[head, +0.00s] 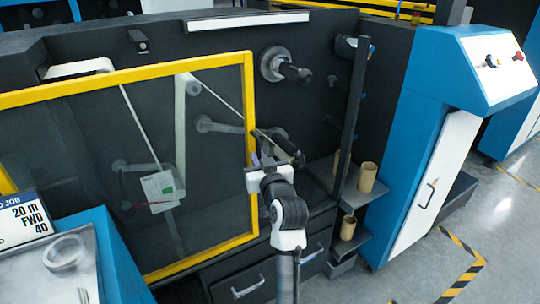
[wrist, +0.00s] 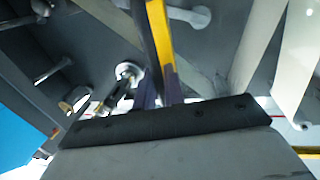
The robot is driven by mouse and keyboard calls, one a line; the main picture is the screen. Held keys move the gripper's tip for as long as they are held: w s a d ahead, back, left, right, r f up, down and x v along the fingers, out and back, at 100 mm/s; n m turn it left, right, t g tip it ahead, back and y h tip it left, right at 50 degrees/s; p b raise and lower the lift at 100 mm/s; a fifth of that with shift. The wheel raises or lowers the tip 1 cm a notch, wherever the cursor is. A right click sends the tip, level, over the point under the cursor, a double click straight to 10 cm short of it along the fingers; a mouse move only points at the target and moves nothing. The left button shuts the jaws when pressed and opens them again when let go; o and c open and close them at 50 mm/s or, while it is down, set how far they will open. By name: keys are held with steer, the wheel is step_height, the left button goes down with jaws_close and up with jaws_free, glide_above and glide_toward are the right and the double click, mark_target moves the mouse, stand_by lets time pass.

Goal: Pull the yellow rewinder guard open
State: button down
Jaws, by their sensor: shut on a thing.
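The yellow rewinder guard (head: 150,74) is a yellow-framed clear panel in front of the dark machine, at the left of the head view. Its right upright meets my gripper (head: 256,160), which is shut on it at about mid-height. In the wrist view the yellow upright (wrist: 161,45) runs down between the fingers of my gripper (wrist: 158,94). Whether a separate handle lies between the fingers is hidden. Behind the clear panel, rollers and a pale web (head: 139,122) show.
A blue and white control cabinet (head: 440,130) stands at the right. Shelves with cardboard cores (head: 367,177) stand right of my arm. A drawer handle (head: 249,287) sits low in front. A blue-sided table (head: 118,262) with a tape roll (head: 64,253) is at the left.

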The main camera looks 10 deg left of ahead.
steer(key=s+a, duration=0.1)
steer(key=a, duration=0.1)
steer(key=s+a, duration=0.2)
steer(key=a, duration=0.1)
steer(key=s+a+p, duration=0.1)
steer(key=s+a, duration=0.1)
steer(key=shift+s+a, duration=0.25)
steer(key=c, duration=1.6)
jaws_free()
steer(key=shift+c, duration=0.2)
steer(key=shift+s, duration=0.15)
